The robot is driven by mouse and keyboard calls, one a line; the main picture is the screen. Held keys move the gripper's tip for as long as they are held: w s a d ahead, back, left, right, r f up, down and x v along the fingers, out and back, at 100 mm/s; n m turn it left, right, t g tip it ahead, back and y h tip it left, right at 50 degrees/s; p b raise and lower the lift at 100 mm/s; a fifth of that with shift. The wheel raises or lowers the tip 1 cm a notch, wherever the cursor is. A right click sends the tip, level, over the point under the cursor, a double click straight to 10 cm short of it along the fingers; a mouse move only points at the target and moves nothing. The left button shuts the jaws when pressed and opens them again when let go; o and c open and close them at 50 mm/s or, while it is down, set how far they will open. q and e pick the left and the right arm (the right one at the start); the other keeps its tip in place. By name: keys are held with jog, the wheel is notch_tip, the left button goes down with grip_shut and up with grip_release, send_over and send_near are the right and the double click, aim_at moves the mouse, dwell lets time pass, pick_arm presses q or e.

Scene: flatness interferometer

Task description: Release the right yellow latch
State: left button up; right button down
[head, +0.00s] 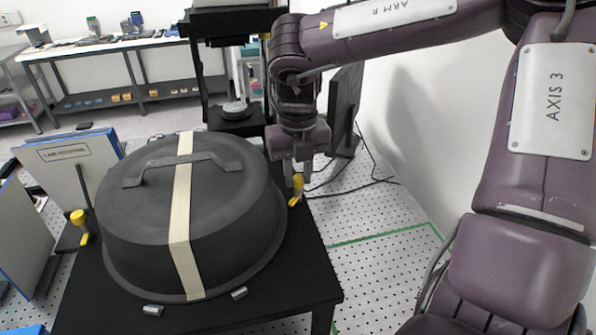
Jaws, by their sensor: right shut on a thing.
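The right yellow latch (297,188) stands at the right side of a large dark round cover (130,225) on a black table. My right gripper (298,178) reaches down from above, with its fingers shut on the upper part of the latch. The latch looks roughly upright, and its top is partly hidden between the fingers. Another yellow latch (79,222) stands at the left side of the cover. The cover has a dark handle (182,166) on top and a pale strap (181,225) across it. My left gripper is not in view.
The black table (262,304) has small metal blocks (239,293) at its front. Blue-edged panels (68,160) stand at the left. A dark upright frame (196,75) is behind the cover. Perforated floor and a cable (372,178) lie to the right, beside a white wall.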

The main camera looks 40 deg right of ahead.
aim_at(297, 178)
jog(key=n, duration=0.4)
jog(key=shift+n, duration=2.3)
jog(key=c, duration=1.2)
grip_release()
jog(key=shift+r, duration=0.1)
jog(key=shift+w+r, duration=0.1)
jog(key=shift+r, duration=0.2)
notch_tip(297, 178, up, 6)
jog(key=shift+r+b, duration=0.25)
jog(key=shift+b, duration=0.25)
jog(key=shift+r, duration=0.25)
